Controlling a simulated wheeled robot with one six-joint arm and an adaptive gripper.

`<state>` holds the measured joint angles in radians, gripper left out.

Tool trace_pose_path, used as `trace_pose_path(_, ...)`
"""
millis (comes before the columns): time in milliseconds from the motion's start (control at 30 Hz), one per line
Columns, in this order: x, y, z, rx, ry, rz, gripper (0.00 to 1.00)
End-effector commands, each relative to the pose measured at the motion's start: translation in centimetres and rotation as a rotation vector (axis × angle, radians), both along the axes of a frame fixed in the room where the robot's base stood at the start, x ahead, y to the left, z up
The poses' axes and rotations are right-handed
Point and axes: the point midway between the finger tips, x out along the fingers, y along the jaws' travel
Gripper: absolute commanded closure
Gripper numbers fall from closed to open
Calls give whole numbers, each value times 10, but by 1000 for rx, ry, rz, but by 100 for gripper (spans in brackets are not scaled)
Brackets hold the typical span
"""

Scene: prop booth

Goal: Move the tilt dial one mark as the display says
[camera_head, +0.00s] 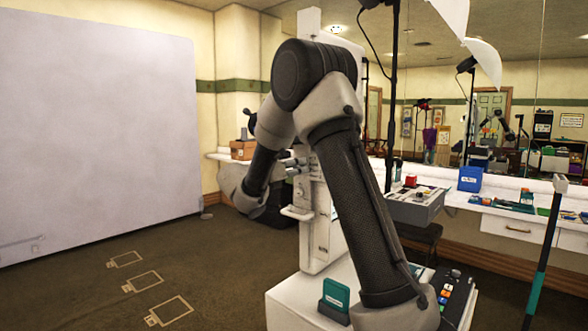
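A tall white upright unit (322,225) stands behind my arm, with small print on its face and a pale handle-like ledge at its left side. I cannot make out the tilt dial or a readable display; my arm covers part of the unit. My arm rises from the lower right, bends at the top and comes down left of the unit. My gripper (290,166) seems to be at the unit's left side, small and partly hidden among the wrist links. I cannot tell its finger opening or whether it touches anything.
A white stand (292,303) in front carries a teal block (335,293); a dark panel with coloured buttons (447,294) is at right. A counter (505,223) with a blue box (471,179) runs along the mirror. A teal-and-black pole (545,250) stands far right. Floor at left is open.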

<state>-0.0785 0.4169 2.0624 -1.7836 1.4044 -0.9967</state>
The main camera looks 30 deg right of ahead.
Motion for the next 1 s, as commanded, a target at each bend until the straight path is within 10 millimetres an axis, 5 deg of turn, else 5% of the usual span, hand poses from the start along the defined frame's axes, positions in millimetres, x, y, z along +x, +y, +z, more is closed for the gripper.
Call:
trace_pose_path(433, -2, 9, 1, 0, -3, 2, 45)
trace_pose_path(1000, -38, 108, 1, -1, -2, 2, 45)
